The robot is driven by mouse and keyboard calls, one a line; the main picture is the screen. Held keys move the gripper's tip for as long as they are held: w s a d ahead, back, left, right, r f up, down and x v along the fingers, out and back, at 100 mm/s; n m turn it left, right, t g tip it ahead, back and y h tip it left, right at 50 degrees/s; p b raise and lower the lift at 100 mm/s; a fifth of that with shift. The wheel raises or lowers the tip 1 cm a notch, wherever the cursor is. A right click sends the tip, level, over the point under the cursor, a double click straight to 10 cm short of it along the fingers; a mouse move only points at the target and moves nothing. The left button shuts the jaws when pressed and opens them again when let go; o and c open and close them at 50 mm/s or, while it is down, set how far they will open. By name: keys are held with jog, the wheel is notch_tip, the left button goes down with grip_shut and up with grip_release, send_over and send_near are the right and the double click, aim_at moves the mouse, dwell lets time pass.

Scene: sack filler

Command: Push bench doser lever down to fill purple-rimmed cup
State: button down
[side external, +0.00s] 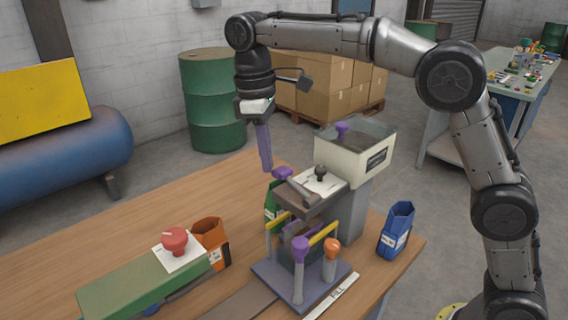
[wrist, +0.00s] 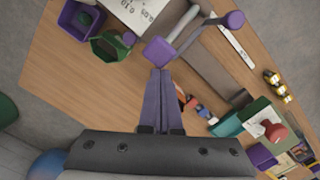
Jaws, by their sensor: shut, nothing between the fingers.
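The bench doser (side external: 322,187) stands on the wooden bench. Its lever ends in a purple knob (side external: 283,173), raised and pointing left; the knob also shows in the wrist view (wrist: 158,50). My gripper (side external: 266,168) points down with its purple fingers together and empty. Its tips are close beside and slightly above the knob; I cannot tell whether they touch. In the wrist view the fingertips (wrist: 160,72) end just below the knob. A purple rim, seemingly of the cup (side external: 297,231), shows beneath the doser, partly hidden by the yellow bar and a clamp handle.
Purple (side external: 299,246) and orange (side external: 331,246) handles stand on the doser's front base. A green bin (side external: 273,207), a blue bin (side external: 396,232) and an orange bin (side external: 209,233) surround it. A red button (side external: 174,239) sits on the green unit at left. Bare bench lies left of the doser.

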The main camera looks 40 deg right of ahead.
notch_tip(320, 180, up, 8)
jog(key=shift+w+a+f, duration=0.25)
dwell(0.4)
dwell(1.4)
